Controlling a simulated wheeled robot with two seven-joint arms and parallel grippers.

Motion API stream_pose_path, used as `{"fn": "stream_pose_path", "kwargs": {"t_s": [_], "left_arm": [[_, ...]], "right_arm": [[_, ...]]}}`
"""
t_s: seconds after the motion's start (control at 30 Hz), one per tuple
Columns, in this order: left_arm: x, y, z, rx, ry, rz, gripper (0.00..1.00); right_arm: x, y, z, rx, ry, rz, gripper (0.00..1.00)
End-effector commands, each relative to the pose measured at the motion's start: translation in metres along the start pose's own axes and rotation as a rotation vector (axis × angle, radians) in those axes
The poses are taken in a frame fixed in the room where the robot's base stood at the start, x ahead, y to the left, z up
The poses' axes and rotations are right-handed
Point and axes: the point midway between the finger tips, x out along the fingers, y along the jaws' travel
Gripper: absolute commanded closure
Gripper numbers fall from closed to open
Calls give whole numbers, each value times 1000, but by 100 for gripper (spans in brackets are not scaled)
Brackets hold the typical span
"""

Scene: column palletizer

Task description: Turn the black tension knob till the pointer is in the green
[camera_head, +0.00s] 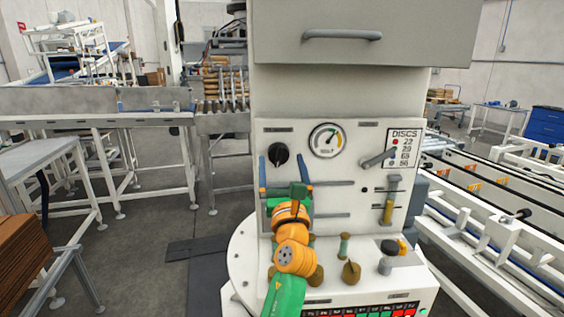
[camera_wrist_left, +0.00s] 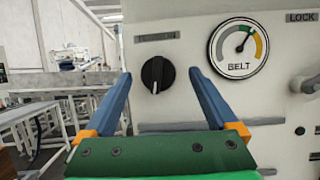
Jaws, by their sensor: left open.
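The black tension knob (camera_head: 278,155) sits on the upper left of the cream machine panel. It also shows in the left wrist view (camera_wrist_left: 157,74), with its white mark pointing down. My left gripper (camera_head: 282,160) is open, its blue fingers either side of the knob in the picture, with visible gaps; whether the tips reach the knob's depth I cannot tell. The round BELT gauge (camera_head: 327,140) is right of the knob. In the left wrist view the gauge (camera_wrist_left: 238,50) has its pointer up and right, near the green arc; its exact place against the green edge is unclear.
A lever (camera_head: 378,158) and the DISCS sign (camera_head: 404,148) are right of the gauge. Several small knobs and a lit button strip (camera_head: 362,310) lie on the ledge below. A cabinet with a handle (camera_head: 342,35) overhangs the panel.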

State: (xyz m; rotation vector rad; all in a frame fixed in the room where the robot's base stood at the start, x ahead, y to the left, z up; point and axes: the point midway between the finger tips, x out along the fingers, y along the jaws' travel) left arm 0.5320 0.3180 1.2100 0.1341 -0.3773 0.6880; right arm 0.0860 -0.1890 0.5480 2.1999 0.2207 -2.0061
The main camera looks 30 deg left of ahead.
Motion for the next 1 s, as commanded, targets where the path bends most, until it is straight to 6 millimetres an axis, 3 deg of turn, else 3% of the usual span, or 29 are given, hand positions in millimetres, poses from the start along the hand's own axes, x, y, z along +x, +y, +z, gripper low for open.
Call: {"fn": "stream_pose_path", "kwargs": {"t_s": [0.2, 0.53, 0.77, 1.0], "left_arm": [[1, 0, 0, -2, -1, 0, 8], [1, 0, 0, -2, -1, -1, 97], [0, -1, -1, -18, 0, 3, 100], [0, -3, 0, -183, 11, 71, 100]], "right_arm": [[0, 0, 0, 0, 0, 0, 48], [0, 0, 0, 0, 0, 0, 48], [2, 0, 0, 0, 0, 0, 48], [12, 0, 1, 0, 0, 0, 48]]}}
